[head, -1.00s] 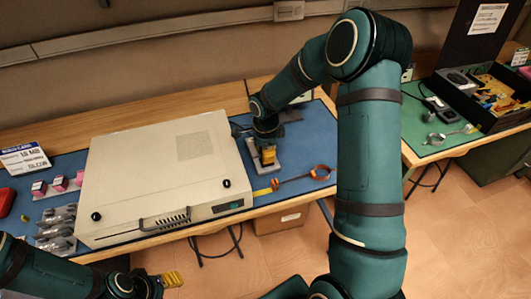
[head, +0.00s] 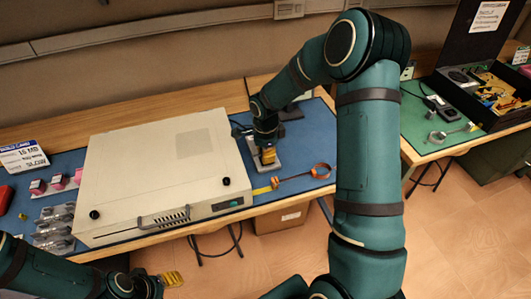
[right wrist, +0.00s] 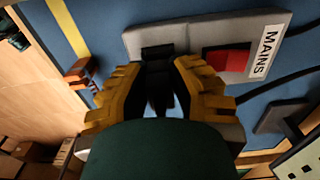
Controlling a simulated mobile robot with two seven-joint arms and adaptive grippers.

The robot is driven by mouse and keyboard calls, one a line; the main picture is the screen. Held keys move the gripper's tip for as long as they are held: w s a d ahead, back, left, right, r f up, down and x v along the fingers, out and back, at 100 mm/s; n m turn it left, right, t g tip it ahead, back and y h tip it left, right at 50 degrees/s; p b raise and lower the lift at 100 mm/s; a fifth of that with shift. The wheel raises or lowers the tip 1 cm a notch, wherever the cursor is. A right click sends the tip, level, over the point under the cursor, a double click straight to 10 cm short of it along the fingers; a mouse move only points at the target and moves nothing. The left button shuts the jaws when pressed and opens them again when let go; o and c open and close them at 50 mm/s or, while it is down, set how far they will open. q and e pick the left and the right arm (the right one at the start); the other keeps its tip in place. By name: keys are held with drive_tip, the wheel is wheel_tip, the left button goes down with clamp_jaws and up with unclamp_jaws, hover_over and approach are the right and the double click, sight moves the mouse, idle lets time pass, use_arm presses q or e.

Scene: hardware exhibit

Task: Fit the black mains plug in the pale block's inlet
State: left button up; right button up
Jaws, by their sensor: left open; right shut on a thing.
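My right gripper (right wrist: 158,80) is shut on the black mains plug (right wrist: 160,98), held between its yellow fingers. The pale block (right wrist: 208,28) carries a MAINS label, a red part and a dark inlet (right wrist: 158,50). The plug's front end is at or very close to the inlet; I cannot tell how far in it sits. In the head view, my right gripper (head: 267,155) is over the pale block (head: 279,166), on the blue mat right of the large case, and the plug is hidden. My left gripper (head: 172,279) is open and empty, in front of the table.
A large beige case (head: 165,175) stands left of the right gripper. An orange-brown strap-like item (head: 318,171) and a yellow strip (head: 262,190) lie near the mat's front edge. Dark cables (right wrist: 285,85) run beside the block. A green-matted table (head: 425,135) stands at right.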

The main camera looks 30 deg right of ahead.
drive_tip(key=shift+f+b, duration=0.4)
drive_tip(key=shift+f, duration=0.15)
idle(0.4)
drive_tip(key=o, duration=0.9)
drive_tip(key=o, duration=0.4)
drive_tip(key=shift+o, duration=0.2)
drive_tip(key=shift+r+p, duration=0.35)
drive_tip(key=shift+r, duration=0.45)
drive_tip(key=shift+r+p, duration=1.6)
drive_tip(key=shift+r, duration=1.25)
